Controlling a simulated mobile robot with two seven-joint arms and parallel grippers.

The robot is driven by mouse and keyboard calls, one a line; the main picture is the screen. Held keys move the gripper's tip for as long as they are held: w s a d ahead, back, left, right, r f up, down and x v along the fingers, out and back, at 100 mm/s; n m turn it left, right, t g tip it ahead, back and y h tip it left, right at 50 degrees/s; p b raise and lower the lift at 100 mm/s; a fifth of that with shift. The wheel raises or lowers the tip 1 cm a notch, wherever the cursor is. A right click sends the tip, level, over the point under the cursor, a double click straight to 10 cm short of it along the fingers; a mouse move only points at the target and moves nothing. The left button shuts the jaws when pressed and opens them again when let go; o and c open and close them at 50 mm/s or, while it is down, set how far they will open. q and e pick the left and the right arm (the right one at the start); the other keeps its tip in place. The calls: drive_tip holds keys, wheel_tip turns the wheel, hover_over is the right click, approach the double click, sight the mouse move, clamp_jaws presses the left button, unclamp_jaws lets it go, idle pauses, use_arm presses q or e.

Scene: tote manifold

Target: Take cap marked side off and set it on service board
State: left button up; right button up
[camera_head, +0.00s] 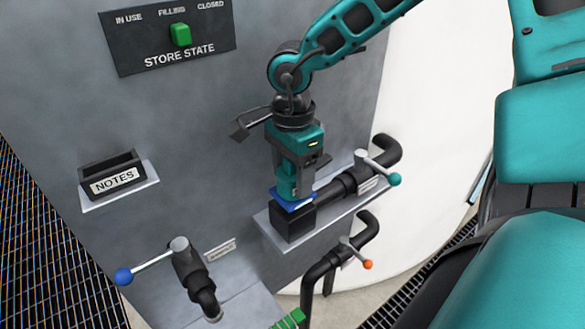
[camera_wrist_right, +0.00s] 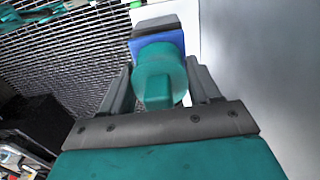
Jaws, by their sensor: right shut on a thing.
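My right gripper (camera_head: 293,190) points down at the black block (camera_head: 292,222) on the end of a pipe. A blue square collar (camera_head: 288,200) shows on the block beneath the fingers. In the wrist view my right gripper (camera_wrist_right: 160,92) is shut on a round teal cap (camera_wrist_right: 158,72) with a raised grip bar. The cap lies against or just in front of the blue collar (camera_wrist_right: 157,40); I cannot tell if they touch. No marking on the cap is readable. No surface is clearly marked as the service board. My left gripper is not in view.
A teal-knobbed valve lever (camera_head: 378,167) stands right of the gripper, with an orange-knobbed lever (camera_head: 356,253) below. A blue-knobbed lever (camera_head: 145,268) juts out at lower left. A NOTES holder (camera_head: 112,176) and STORE STATE panel (camera_head: 170,38) sit on the grey wall.

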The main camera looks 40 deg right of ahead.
wheel_tip(320, 180, up, 20)
drive_tip(key=p, duration=0.1)
drive_tip(key=shift+f, duration=0.15)
idle(0.4)
